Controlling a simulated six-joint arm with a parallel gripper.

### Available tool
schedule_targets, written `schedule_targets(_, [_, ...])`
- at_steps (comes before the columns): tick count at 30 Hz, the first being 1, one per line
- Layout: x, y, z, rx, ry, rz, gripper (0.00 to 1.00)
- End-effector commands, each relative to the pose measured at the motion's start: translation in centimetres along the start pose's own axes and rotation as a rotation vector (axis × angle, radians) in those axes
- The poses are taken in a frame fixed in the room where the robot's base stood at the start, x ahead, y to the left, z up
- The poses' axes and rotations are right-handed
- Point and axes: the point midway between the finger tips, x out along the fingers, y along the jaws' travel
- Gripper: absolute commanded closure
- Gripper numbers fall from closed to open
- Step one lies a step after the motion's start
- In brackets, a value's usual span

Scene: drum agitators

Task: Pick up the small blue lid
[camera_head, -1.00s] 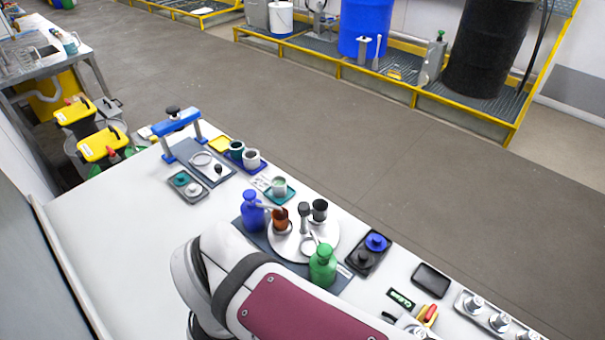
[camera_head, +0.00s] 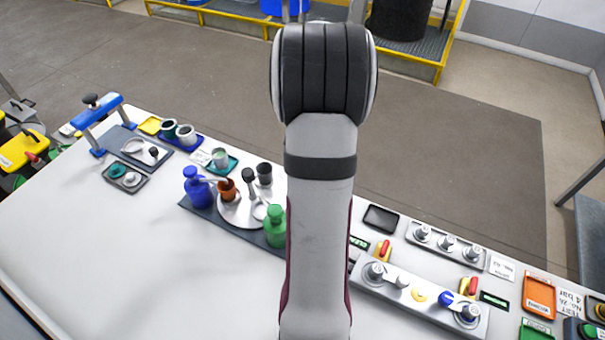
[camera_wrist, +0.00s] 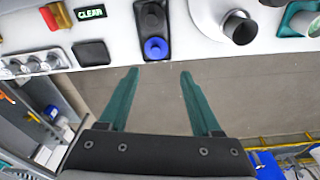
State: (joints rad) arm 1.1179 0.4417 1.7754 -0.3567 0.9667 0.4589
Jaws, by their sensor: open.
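The small blue lid (camera_wrist: 155,48) is a round blue ring-like piece in the wrist view, at the near end of a dark tray (camera_wrist: 141,31). A black lid (camera_wrist: 152,18) lies beside it on the same tray. My gripper (camera_wrist: 158,73) has two teal fingers spread apart with nothing between them. The fingertips are just below the blue lid in the wrist picture, apart from it. In the head view my arm covers the place of this tray, and neither the blue lid nor the gripper shows there.
An empty black tray (camera_head: 381,218) and a silver valve panel (camera_head: 470,310) lie to the right. The table's front left is clear.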

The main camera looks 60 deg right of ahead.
Motion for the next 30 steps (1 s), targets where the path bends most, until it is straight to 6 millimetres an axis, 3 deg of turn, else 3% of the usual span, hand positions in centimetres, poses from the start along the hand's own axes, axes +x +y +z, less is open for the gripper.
schedule_targets(6, [6.3,0.2,0.1,-0.002,-0.006,0.004,0.35])
schedule_targets(18, [12.9,0.9,-0.8,-0.002,-0.005,0.003,0.35])
schedule_targets(27, [13.8,0.8,-0.8,-0.002,-0.002,0.001,0.35])
schedule_targets(30, [13.8,0.8,-0.8,-0.002,-0.002,0.001,0.53])
